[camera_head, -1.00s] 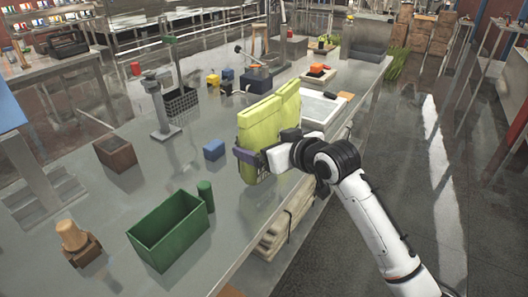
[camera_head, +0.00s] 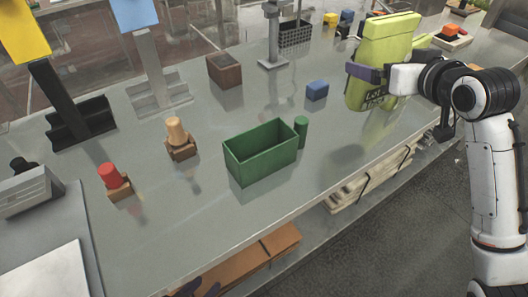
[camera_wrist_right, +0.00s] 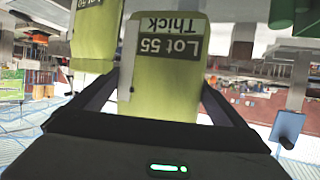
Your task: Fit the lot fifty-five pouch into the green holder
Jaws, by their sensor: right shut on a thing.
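The lot fifty-five pouch (camera_head: 383,50) is a tall yellow-green pouch at the upper right of the head view. Its label reads "Lot 55 Thick" in the right wrist view (camera_wrist_right: 168,75). My right gripper (camera_head: 368,74) is shut on this pouch, with a finger on each side. The green holder (camera_head: 262,158) is an open, empty-looking rectangular box on the table, left of and nearer than the pouch. Only dark tips of my left gripper (camera_head: 198,291) show at the bottom edge, so its opening is unclear.
A green cylinder (camera_head: 301,130) stands at the holder's right corner. A blue block (camera_head: 317,91), a brown box (camera_head: 223,71) and a tan-topped stand (camera_head: 180,140) are around it. Another yellow-green pouch (camera_wrist_right: 95,30) is at the wrist view's left. The table's front edge lies close to the holder.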

